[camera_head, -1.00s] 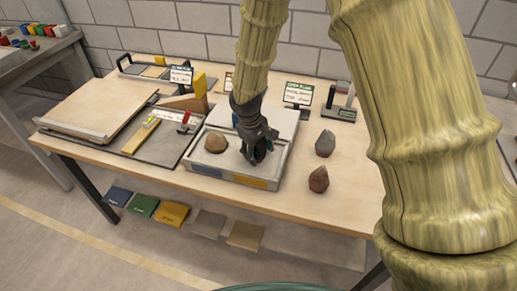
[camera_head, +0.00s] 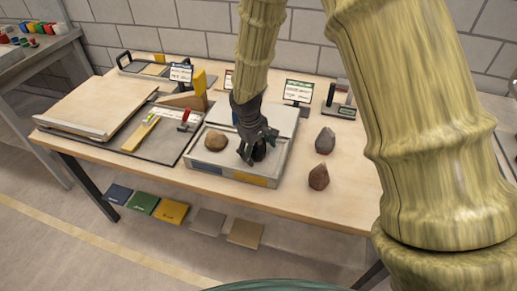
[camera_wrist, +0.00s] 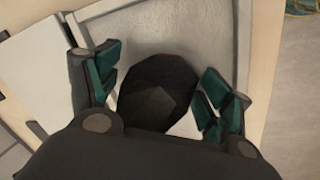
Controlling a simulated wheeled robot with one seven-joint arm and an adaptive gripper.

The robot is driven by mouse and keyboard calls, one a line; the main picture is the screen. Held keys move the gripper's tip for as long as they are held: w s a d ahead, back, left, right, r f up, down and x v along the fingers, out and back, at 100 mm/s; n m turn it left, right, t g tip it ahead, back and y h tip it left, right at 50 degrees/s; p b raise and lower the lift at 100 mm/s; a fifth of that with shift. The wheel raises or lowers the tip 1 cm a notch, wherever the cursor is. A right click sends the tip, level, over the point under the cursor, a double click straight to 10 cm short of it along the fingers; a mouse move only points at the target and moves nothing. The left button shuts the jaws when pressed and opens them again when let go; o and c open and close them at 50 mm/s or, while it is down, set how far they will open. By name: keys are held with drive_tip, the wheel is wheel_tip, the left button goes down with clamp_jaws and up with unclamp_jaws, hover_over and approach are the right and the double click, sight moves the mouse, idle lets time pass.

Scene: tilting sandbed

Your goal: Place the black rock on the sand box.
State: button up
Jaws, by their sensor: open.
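The black rock (camera_wrist: 158,90) sits between my open fingers in the wrist view, with a gap on each side of it. In the head view the black rock (camera_head: 259,151) shows as a dark shape beside my fingers, over the sand box. The sand box (camera_head: 223,173) is a shallow grey tray with blue and yellow patches on its front. Its pale bed (camera_wrist: 190,35) lies under the rock in the wrist view. My gripper (camera_head: 252,158) is open, low over the right part of the box. Whether the rock's underside touches the bed is hidden.
A tan rock (camera_head: 216,140) lies on the left of the sand box. A grey rock (camera_head: 325,140) and a reddish-brown rock (camera_head: 318,177) stand on the table to its right. A sign (camera_head: 298,91) stands behind. Boards and tools fill the table's left side.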

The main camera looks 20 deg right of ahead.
drive_tip(key=shift+r, duration=0.55)
drive_tip(key=r, duration=0.3)
drive_tip(key=a+r, duration=0.1)
drive_tip(key=r, duration=0.3)
drive_tip(key=s+a+r, duration=0.1)
drive_tip(key=r, duration=0.3)
drive_tip(key=shift+r+b, duration=0.2)
drive_tip(key=shift+b, duration=0.2)
